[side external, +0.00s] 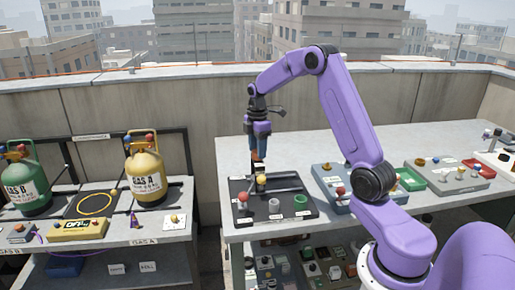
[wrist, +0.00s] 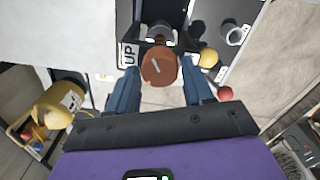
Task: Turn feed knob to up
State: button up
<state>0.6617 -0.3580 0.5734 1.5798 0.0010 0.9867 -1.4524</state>
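The feed knob, an orange-brown round knob (wrist: 159,69) with a pale pointer line on its face, sits between my fingers in the wrist view. The line slants up and to the left. A white label reading UP (wrist: 128,55) lies left of the knob. My gripper (wrist: 163,80) has its two blue fingers apart, one on each side of the knob, with a thin gap at the right finger. In the side view, my gripper (side external: 258,148) points down over the black tray (side external: 305,216), with the orange-brown knob (side external: 258,156) at its tips, partly hidden.
A yellow ball knob (wrist: 208,58) and a red one (wrist: 225,93) are close to my right finger. The tray also has a grey cup (side external: 274,205) and a green cup (side external: 301,202). A blue-grey panel (side external: 345,203) stands to the right. Gas cylinders stand at far left.

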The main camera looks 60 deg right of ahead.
jog(key=shift+o, duration=0.9)
notch_tip(320, 180, up, 17)
jog(key=shift+r, duration=0.2)
jog(key=m+g+y, duration=0.1)
jog(key=m+y, duration=0.3)
jog(key=m, duration=0.2)
send_over(253, 158)
jog(key=s+d, duration=0.3)
jog(key=d, duration=0.1)
notch_tip(253, 158, down, 7)
jog(key=s+d+f+m+t+y, duration=0.4)
jog(key=f+m+t, duration=0.3)
jog(key=m, duration=1)
jog(key=s+d+f+m+t+y, duration=0.45)
jog(key=f+m+t, duration=0.2)
jog(key=m, duration=1.05)
jog(key=shift+m+t, duration=0.3)
jog(key=shift+t, duration=0.05)
jog(key=x, duration=1.7)
jog(key=shift+r, duration=0.1)
